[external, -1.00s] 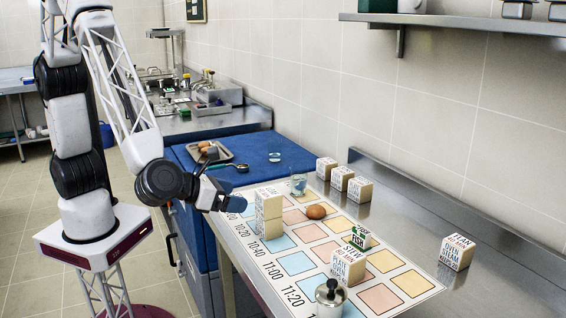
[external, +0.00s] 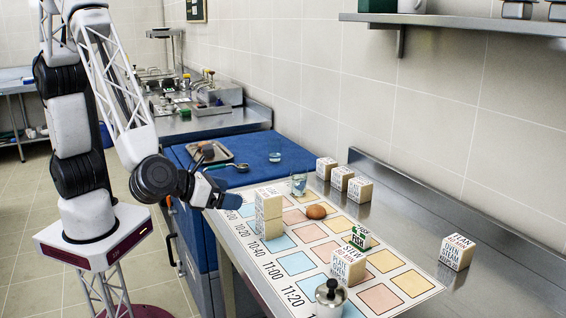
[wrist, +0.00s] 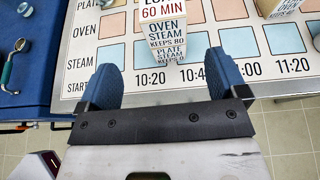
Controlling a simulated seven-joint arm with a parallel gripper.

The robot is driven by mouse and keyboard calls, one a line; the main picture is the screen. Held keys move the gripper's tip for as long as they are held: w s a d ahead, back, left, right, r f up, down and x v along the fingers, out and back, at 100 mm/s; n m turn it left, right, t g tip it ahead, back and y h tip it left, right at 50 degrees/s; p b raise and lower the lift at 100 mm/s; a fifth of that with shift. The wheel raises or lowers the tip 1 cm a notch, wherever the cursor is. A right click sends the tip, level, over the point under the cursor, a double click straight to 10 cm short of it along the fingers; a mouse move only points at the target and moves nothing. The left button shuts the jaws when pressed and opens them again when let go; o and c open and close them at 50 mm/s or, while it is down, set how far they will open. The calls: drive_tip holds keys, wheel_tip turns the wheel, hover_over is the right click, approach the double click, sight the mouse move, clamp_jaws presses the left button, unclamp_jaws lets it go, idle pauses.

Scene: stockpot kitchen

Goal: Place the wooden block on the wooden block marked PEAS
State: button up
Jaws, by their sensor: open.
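Two pale wooden blocks stand stacked on the printed mat; the upper block (external: 268,205) sits on the lower block (external: 268,230). In the wrist view the upper block (wrist: 167,30) reads "60 MIN, OVEN, STEAM" and the lower block (wrist: 171,54) reads "PLATE, STEAM". I cannot read PEAS on any block. My gripper (external: 228,200) is open and empty, just left of the stack and apart from it. In the wrist view my gripper (wrist: 165,75) has its blue fingers spread, with the stack beyond the gap between them.
A STEW block (external: 347,266), a small green-and-white box (external: 361,237), an egg (external: 316,212), a glass (external: 298,185) and a lidded metal pot (external: 330,297) stand around the mat (external: 253,262). Several blocks (external: 341,178) stand behind; a FLAN block (external: 456,252) is right. Bare counter lies between.

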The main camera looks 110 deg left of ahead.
drive_tip(key=s+a+r+n+g+h, duration=0.1)
drive_tip(key=s+a+r+n+g, duration=0.25)
drive_tip(key=s+a+n, duration=0.35)
drive_tip(key=s+a+r+n+g+h, duration=0.1)
drive_tip(key=s+a+r+n+g, duration=0.2)
drive_tip(key=s+a+r+n, duration=0.45)
drive_tip(key=s+d+r+n+h, duration=0.1)
drive_tip(key=s+n+h, duration=0.3)
drive_tip(key=s, duration=0.6)
drive_tip(key=s+d+r+n+h, duration=0.1)
drive_tip(key=s+d+n+h, duration=0.1)
drive_tip(key=s+n, duration=0.6)
drive_tip(key=shift+s+d+r+h, duration=0.2)
drive_tip(key=shift+s+d+h, duration=0.15)
drive_tip(key=shift+s+h, duration=0.6)
